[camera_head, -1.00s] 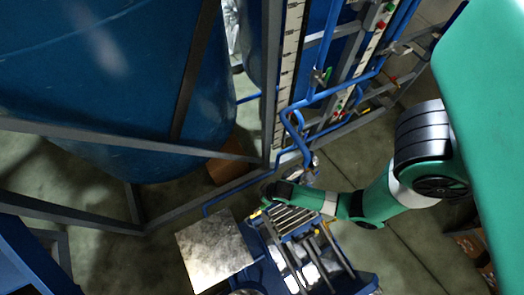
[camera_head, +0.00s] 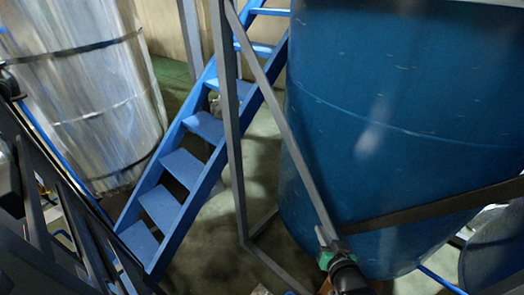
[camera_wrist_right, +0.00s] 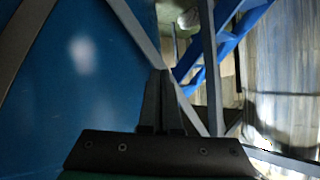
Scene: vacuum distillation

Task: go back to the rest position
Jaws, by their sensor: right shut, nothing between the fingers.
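My right gripper (camera_head: 323,236) shows at the lower middle of the head view, in front of the large blue tank (camera_head: 400,130) and close to a grey frame bar (camera_head: 300,175). I cannot tell whether it touches the bar. In the right wrist view its two dark fingers (camera_wrist_right: 163,100) are together and empty. My left gripper is not in view.
Blue stairs (camera_head: 180,165) rise behind the grey frame at the middle left. A shiny metal tank (camera_head: 95,100) stands at the far left. Dark railings (camera_head: 60,215) fill the lower left. Some bare green floor (camera_head: 215,245) shows between the stairs and the blue tank.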

